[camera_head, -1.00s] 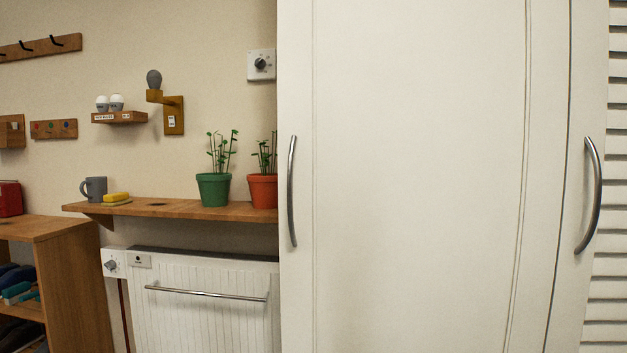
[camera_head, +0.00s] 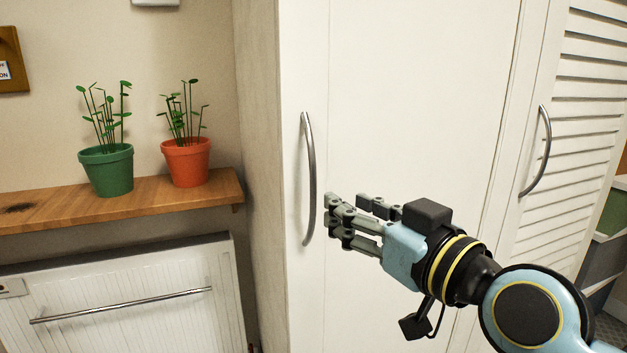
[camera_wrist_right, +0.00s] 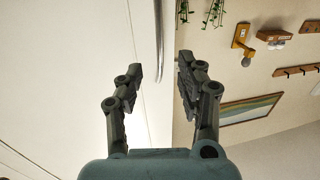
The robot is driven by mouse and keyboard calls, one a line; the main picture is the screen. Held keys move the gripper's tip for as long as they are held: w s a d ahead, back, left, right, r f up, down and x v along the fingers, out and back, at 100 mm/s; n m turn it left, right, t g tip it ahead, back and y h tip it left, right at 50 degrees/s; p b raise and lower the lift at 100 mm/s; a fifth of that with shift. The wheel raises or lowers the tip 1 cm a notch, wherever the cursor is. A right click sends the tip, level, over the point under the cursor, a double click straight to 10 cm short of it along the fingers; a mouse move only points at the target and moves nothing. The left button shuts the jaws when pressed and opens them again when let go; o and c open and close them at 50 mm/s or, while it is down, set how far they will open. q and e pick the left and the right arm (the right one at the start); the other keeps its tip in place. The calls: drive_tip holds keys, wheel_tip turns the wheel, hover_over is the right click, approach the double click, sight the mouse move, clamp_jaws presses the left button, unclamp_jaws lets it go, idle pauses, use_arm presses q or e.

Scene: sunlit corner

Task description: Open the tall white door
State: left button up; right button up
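The tall white door (camera_head: 415,95) fills the middle of the head view and looks closed. Its curved metal handle (camera_head: 309,180) stands upright along the door's left edge. My right gripper (camera_head: 345,208) is just right of the handle's lower half, with its fingers pointing left toward it. In the right wrist view the gripper (camera_wrist_right: 157,75) is open, its fingers apart, with nothing between the fingertips. The handle (camera_wrist_right: 159,45) shows there beyond the fingertips. Whether any finger touches the handle I cannot tell. My left gripper is not in view.
A louvred door (camera_head: 575,120) with its own handle (camera_head: 541,150) is at the right. At the left, a wooden shelf (camera_head: 60,207) bears a green pot (camera_head: 107,170) and an orange pot (camera_head: 186,163). Below it is a white radiator (camera_head: 130,310) with a rail (camera_head: 120,305).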

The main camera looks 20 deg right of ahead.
sight(315, 180)
drive_tip(key=x, duration=0.7)
drive_tip(key=r+p+x, duration=0.1)
drive_tip(key=x, duration=0.2)
drive_tip(key=shift+w, duration=0.3)
clamp_jaws()
